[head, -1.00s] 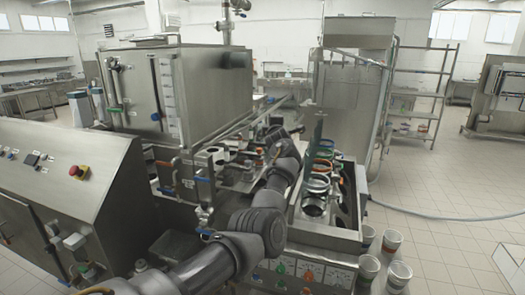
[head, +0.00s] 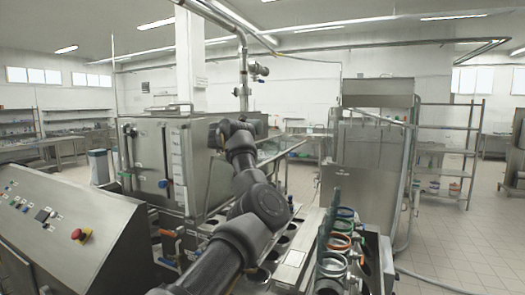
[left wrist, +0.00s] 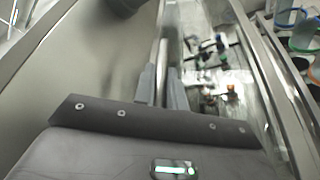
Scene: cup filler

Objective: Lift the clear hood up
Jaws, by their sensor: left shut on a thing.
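In the left wrist view, my left gripper (left wrist: 163,88) is shut on a thin pale bar (left wrist: 163,54), which runs up between its two fingers. This bar looks like the handle or edge of the clear hood. A see-through area of the hood (left wrist: 196,40) seems to lie right of the bar, with blurred machine parts behind it. In the head view my left arm reaches up from the bottom left; its fingertips are hidden there. The hood's outline is hard to make out in the head view. My right gripper is in neither view.
A steel control console with a red button (head: 81,235) stands at the left. A steel tank (head: 158,155) is behind it. Colored cup rings (head: 340,242) sit in the machine right of my arm. A steel rack (head: 447,150) stands farther back.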

